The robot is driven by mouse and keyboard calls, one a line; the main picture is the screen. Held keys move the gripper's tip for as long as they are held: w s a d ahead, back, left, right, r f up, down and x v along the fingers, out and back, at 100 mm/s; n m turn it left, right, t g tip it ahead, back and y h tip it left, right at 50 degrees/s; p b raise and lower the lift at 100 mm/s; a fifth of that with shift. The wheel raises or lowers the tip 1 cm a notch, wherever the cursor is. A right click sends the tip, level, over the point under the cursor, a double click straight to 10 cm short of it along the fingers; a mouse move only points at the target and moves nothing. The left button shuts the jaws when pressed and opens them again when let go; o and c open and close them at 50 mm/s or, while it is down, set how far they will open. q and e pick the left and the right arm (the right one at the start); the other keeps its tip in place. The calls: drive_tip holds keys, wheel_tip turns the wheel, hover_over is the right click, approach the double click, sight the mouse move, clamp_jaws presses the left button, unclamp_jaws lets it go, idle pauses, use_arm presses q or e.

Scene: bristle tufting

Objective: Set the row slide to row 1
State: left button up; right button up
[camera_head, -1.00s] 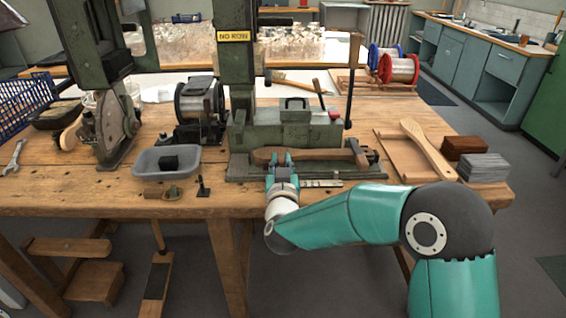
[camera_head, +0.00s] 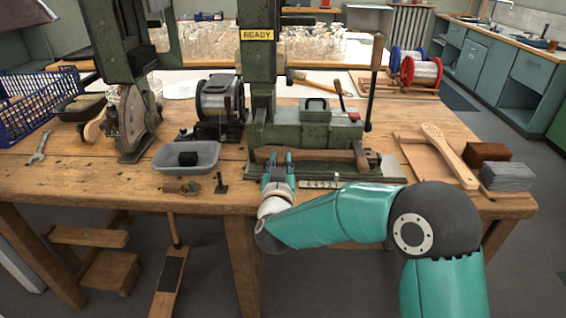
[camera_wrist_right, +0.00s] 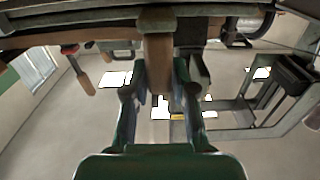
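The green tufting machine (camera_head: 330,132) stands on the bench, and its yellow sign (camera_head: 257,34) reads READY. A wooden brush body (camera_head: 320,154) lies crosswise along the machine's front, above a metal rail (camera_head: 385,179). A small strip with light marks (camera_head: 320,184) is at the front edge; the row slide's marks are too small to read. My right gripper (camera_head: 277,158) is at the left end of the brush body, its fingers apart. In the right wrist view a wooden piece (camera_wrist_right: 158,65) lies between the fingers; firm contact is not evident. My left gripper is out of view.
A grey tray (camera_head: 205,168) with a dark block is left of my right gripper, with small metal parts before it. A spool unit (camera_head: 219,105) stands behind. A wooden paddle (camera_head: 450,155) and two blocks (camera_head: 505,177) are on the right.

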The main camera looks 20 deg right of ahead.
drive_tip(key=shift+o, duration=1.4)
drive_tip(key=shift+s, duration=0.1)
drive_tip(key=v, duration=1.2)
